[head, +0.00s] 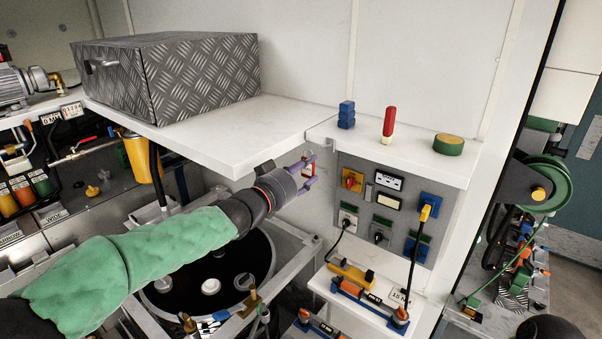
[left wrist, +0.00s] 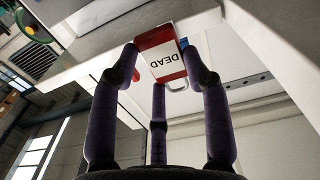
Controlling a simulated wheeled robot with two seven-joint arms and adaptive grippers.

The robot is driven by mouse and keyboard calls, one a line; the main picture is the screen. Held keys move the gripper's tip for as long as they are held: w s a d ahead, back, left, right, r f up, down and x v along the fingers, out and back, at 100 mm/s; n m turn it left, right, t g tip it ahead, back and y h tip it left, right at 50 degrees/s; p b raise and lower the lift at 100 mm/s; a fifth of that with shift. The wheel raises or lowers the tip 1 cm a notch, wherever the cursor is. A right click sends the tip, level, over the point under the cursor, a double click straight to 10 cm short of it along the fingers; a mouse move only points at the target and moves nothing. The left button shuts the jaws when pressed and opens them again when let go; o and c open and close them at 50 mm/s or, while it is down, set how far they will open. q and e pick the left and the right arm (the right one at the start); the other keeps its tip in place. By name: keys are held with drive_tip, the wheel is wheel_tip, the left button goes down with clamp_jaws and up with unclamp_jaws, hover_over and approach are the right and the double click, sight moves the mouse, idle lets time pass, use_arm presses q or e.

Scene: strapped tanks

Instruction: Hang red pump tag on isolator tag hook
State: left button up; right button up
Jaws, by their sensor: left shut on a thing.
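My left gripper (head: 309,172) reaches in from the left and is shut on the red pump tag (head: 308,165), just left of the isolator panel. The isolator (head: 352,180), a red knob on a yellow plate, is at the upper left of the grey panel (head: 410,210), a short way right of the fingertips. I cannot make out its tag hook. My right gripper is not in view.
A checker-plate box (head: 190,75) stands on the left worktop (head: 270,125). Black cables hang from the panel sockets.

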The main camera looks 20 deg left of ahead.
use_arm(q)
drive_tip(key=f+x, duration=0.1)
drive_tip(key=x, duration=0.7)
drive_tip(key=shift+w+b, duration=0.25)
drive_tip(key=shift+b, duration=0.15)
idle(0.7)
drive_tip(key=shift+d+f, duration=0.1)
idle(0.5)
drive_tip(key=o, duration=1.1)
